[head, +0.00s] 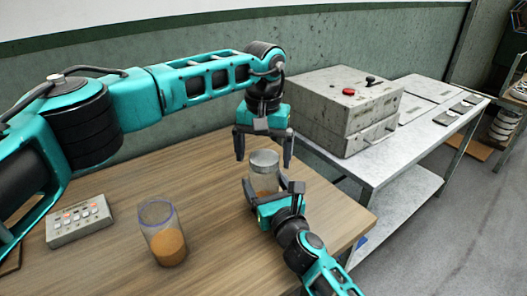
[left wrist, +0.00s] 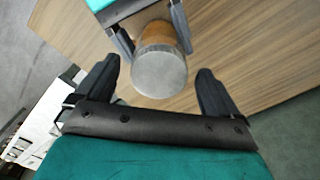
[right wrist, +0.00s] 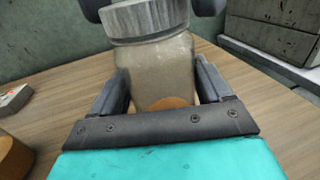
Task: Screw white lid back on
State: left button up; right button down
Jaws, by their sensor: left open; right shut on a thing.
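A clear jar (right wrist: 155,65) with orange-brown contents stands on the wooden table, with a pale grey-white lid (left wrist: 159,73) on its mouth. I cannot tell whether the lid is threaded tight. My right gripper (head: 271,187) is shut on the jar's body, one finger on each side, below the lid. My left gripper (head: 264,150) is open and points down above the jar. Its fingers are spread to either side of the lid, apart from it in the left wrist view.
A second glass jar (head: 162,232), open on top with orange-brown contents, stands on the table (head: 215,215). A button panel (head: 79,221) lies at the left. A grey box with a red button (head: 340,110) stands on a metal bench (head: 425,130) behind right.

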pick_arm(q)
notch_tip(320, 180, up, 12)
dwell(0.6)
pick_arm(e)
grip_release()
pick_arm(q)
jog(key=shift+r+p, duration=0.5)
pick_arm(e)
jog(key=v, duration=1.3)
